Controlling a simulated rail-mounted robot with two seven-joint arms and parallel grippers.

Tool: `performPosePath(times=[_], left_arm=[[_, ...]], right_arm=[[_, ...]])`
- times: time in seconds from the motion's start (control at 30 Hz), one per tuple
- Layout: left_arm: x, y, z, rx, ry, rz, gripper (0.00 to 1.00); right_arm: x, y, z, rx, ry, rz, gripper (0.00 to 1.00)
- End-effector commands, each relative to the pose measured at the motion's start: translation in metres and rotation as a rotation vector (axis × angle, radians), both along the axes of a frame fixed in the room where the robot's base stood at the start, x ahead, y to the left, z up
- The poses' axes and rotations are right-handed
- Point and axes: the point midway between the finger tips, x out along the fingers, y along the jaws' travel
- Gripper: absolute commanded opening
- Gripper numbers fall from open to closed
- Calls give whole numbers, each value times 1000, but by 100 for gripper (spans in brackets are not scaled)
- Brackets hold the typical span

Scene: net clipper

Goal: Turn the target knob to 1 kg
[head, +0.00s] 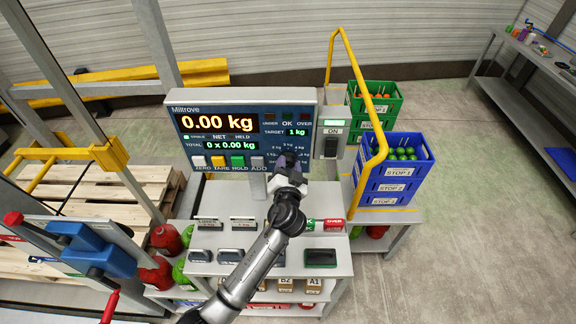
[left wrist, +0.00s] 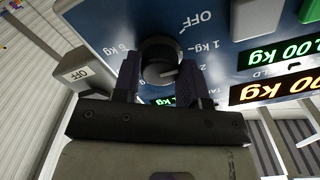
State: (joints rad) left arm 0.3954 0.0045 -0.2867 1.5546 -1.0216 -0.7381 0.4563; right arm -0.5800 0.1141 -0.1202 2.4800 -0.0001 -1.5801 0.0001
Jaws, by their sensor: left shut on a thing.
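The target knob (left wrist: 160,62) is a dark round dial on the blue front panel of the scale display (head: 217,164). Printed labels such as OFF and 1 kg surround it in the left wrist view. A pale mark shows on the knob's face, but I cannot tell exactly which label it lines up with. The small target readout (head: 297,132) shows 1 kg. My left gripper (head: 290,160) is at the panel's lower right, its fingers (left wrist: 158,78) shut on the knob from both sides. In the head view the gripper hides the knob. My right gripper is out of view.
Coloured buttons (head: 218,161) line the panel's lower edge, left of the gripper. Blue crates (head: 394,178) stand farther right. Small dark blocks and signs occupy the shelf (head: 335,258) below.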

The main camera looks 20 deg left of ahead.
Motion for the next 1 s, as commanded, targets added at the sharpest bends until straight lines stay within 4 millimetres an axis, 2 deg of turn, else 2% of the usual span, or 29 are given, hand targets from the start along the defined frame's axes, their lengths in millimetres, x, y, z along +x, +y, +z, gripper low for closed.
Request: performPosePath(times=[0.33, 0.83, 0.87, 1.0], left_arm=[[0, 0, 0, 113, 41, 1, 15], [0, 0, 0, 129, 47, 1, 15], [0, 0, 0, 129, 47, 1, 40], [0, 0, 0, 129, 47, 1, 53]], right_arm=[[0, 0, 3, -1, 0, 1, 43], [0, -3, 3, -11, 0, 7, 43], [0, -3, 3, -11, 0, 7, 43], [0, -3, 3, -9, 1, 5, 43]])
